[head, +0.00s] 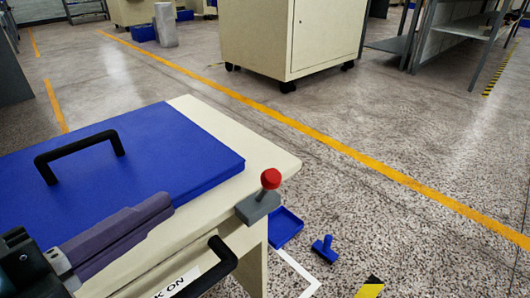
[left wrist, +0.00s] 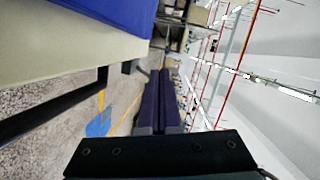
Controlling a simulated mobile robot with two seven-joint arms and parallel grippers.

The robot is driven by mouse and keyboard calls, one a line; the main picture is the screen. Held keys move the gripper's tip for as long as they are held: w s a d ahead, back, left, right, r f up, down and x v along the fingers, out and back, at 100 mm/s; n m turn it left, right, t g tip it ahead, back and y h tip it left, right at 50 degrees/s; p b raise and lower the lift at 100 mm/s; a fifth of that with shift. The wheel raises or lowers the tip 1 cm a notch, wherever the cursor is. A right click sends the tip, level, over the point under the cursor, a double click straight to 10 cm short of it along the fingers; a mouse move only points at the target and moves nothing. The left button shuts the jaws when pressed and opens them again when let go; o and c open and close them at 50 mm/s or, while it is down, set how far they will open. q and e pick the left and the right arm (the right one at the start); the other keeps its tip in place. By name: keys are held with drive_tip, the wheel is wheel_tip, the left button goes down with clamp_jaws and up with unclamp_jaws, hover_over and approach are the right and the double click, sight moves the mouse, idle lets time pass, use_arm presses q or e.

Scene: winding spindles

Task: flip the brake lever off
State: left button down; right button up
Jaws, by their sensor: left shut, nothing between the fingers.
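The brake lever (head: 270,179) has a red ball knob on a short stem. It stands up from a grey block (head: 258,208) at the near right corner of the cream cart (head: 235,140). A white label (head: 178,285) below, partly hidden, ends in "ON". My left gripper (head: 166,204) has purple fingers, shut and empty, to the left of the lever and apart from it. In the left wrist view the two fingers (left wrist: 163,77) lie side by side, and I cannot make out the red knob there. My right gripper is not in view.
A blue panel (head: 190,150) with a black handle (head: 80,148) covers the cart top. A black bar handle (head: 222,258) sticks out below the lever. A blue tray (head: 285,228) and a small blue piece (head: 324,250) lie on the floor. Open floor extends right.

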sight(264, 187)
use_arm(q)
drive_tip(key=s+d+f+m+g+h+b, duration=0.1)
drive_tip(key=s+d+m+g+h, duration=0.2)
drive_tip(key=s+m+h, duration=0.3)
drive_tip(key=m+g, duration=0.1)
drive_tip(key=m, duration=0.2)
drive_tip(key=shift+d+f+g+h, duration=0.2)
drive_tip(key=shift+f+g+h, duration=0.1)
drive_tip(key=shift+h, duration=0.1)
drive_tip(key=shift+d, duration=0.1)
drive_tip(key=w+d+b, duration=0.1)
drive_tip(key=w+d, duration=0.1)
drive_tip(key=w, duration=0.1)
drive_tip(key=w+d+b, duration=0.1)
drive_tip(key=w+d, duration=0.1)
drive_tip(key=w, duration=0.1)
drive_tip(key=w+d+b, duration=0.1)
drive_tip(key=w+d, duration=0.1)
drive_tip(key=w, duration=0.1)
drive_tip(key=shift+w+d+r, duration=0.1)
drive_tip(key=shift+d, duration=0.3)
